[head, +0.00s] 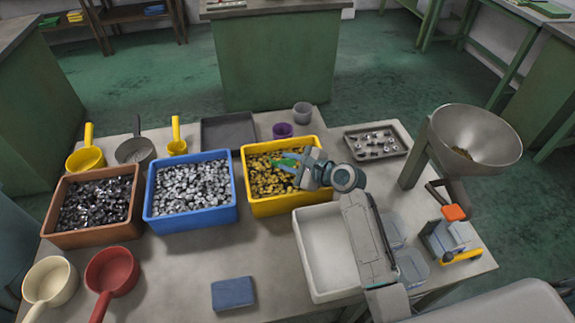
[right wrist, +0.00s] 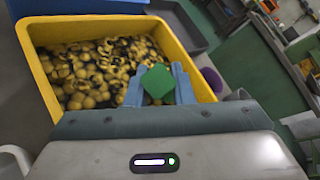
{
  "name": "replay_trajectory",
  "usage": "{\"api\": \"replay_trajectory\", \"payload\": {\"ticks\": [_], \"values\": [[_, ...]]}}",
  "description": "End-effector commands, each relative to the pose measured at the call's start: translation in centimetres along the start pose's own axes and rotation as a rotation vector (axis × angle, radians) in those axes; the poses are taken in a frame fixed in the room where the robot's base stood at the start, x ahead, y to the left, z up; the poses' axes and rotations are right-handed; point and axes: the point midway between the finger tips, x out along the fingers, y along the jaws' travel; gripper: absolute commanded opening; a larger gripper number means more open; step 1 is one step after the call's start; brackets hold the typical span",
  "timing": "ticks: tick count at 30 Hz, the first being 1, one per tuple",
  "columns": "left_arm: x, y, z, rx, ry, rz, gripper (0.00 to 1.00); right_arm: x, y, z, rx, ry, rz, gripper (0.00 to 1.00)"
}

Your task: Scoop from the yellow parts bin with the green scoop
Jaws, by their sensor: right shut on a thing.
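The yellow parts bin (head: 293,204) stands right of the blue bin and is filled with small yellow and dark parts (head: 268,180). It also shows in the right wrist view (right wrist: 38,72). My right gripper (head: 300,167) reaches over the bin's right side and is shut on the green scoop (head: 285,161). In the right wrist view the scoop's green end (right wrist: 158,81) sits between the two fingers. The rest of the scoop is hidden, so I cannot tell whether it touches the parts. My left gripper is not in view.
A blue bin (head: 190,223) and a brown bin (head: 95,235) stand left. An empty white tray (head: 313,262) is in front, below my right arm. A metal funnel (head: 475,130) stands right. Scoops lie around the left bins. A blue block (head: 233,293) lies on the clear front table.

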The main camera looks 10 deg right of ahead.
Motion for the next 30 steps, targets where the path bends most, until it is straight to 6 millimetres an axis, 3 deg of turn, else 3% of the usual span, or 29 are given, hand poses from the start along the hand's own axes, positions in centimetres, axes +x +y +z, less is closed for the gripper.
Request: {"api": "replay_trajectory", "payload": {"ticks": [18,30], "values": [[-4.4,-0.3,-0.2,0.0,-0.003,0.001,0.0,-3.9,-3.6,5.8,-0.067,-0.076,-0.092,0.0],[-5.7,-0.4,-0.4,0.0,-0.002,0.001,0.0,-5.4,-4.9,8.0,-0.095,-0.11,-0.132,0.0]]}}
